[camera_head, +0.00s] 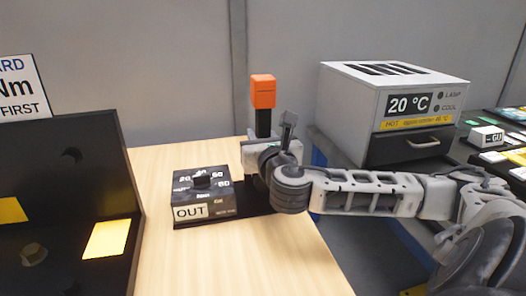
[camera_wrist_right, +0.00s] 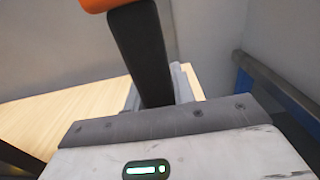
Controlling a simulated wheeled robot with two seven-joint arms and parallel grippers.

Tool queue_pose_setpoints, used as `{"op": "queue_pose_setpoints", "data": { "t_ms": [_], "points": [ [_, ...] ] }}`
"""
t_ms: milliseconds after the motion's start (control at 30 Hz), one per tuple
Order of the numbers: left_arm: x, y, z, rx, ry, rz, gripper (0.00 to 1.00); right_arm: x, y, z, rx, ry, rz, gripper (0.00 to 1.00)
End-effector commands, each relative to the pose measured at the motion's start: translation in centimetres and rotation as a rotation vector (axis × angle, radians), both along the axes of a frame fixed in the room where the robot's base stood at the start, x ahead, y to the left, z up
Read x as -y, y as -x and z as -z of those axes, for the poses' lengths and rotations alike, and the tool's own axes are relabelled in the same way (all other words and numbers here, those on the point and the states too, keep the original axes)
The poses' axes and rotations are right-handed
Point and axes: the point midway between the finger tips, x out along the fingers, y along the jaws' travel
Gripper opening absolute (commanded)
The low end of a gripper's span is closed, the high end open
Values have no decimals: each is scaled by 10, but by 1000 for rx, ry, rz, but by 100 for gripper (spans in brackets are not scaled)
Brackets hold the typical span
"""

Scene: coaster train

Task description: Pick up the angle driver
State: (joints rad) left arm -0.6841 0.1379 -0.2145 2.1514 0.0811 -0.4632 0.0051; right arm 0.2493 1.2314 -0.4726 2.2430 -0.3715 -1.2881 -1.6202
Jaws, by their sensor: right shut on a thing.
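The angle driver (camera_head: 263,120), a black upright shaft with an orange block on top, stands up out of my right gripper (camera_head: 262,150). In the right wrist view its black shaft (camera_wrist_right: 143,55) rises between the gripper's grey fingers (camera_wrist_right: 160,90), slightly tilted in the picture, with the orange part cut off at the top edge. My right gripper is shut on the black shaft. The driver's lower end is hidden behind the gripper and wrist, so I cannot tell whether it touches anything below. My left gripper is not in view.
A black box (camera_head: 204,196) with a dial and an OUT label sits on the wooden table (camera_head: 260,262), just left of my right wrist. A dark panel (camera_head: 75,150) with yellow patches stands at left. A white heater box (camera_head: 352,100) reading 20 °C stands at right, behind my forearm.

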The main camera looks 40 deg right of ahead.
Motion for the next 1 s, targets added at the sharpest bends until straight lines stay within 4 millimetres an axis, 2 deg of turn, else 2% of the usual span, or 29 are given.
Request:
{"op": "queue_pose_setpoints", "data": {
  "t_ms": [467,1000],
  "points": [
    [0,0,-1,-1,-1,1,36,0,0,-5,8,3,0,0],
    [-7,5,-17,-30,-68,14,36,-2,-2,-41,10,2,-4,0]
  ]
}}
